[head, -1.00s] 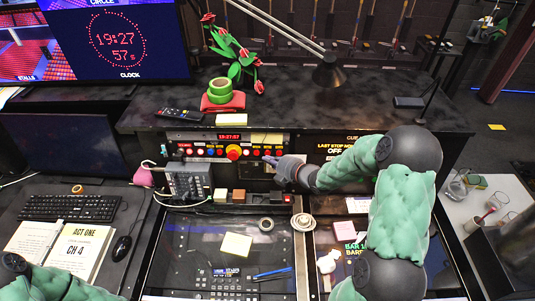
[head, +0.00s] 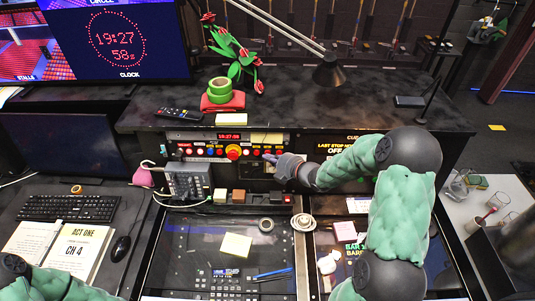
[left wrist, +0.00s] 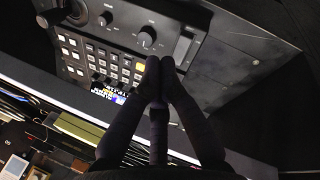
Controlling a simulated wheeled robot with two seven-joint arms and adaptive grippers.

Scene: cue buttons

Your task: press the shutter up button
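A cue panel (head: 205,151) with a row of red, blue and other coloured buttons and a larger red button (head: 233,153) runs along the front of the raised console. The button labels are too small to read, so I cannot tell which is shutter up. My right gripper (head: 269,158) is at the panel's right end, its fingers tapering to one tip by the buttons. It hides part of the panel, and I cannot tell whether it touches a button. My left gripper (left wrist: 160,64) is shut and empty over a keypad and knobs in the left wrist view.
A grey box (head: 187,181) with cables stands below the panel at left. A yellow note (head: 236,246) lies on the lower desk.

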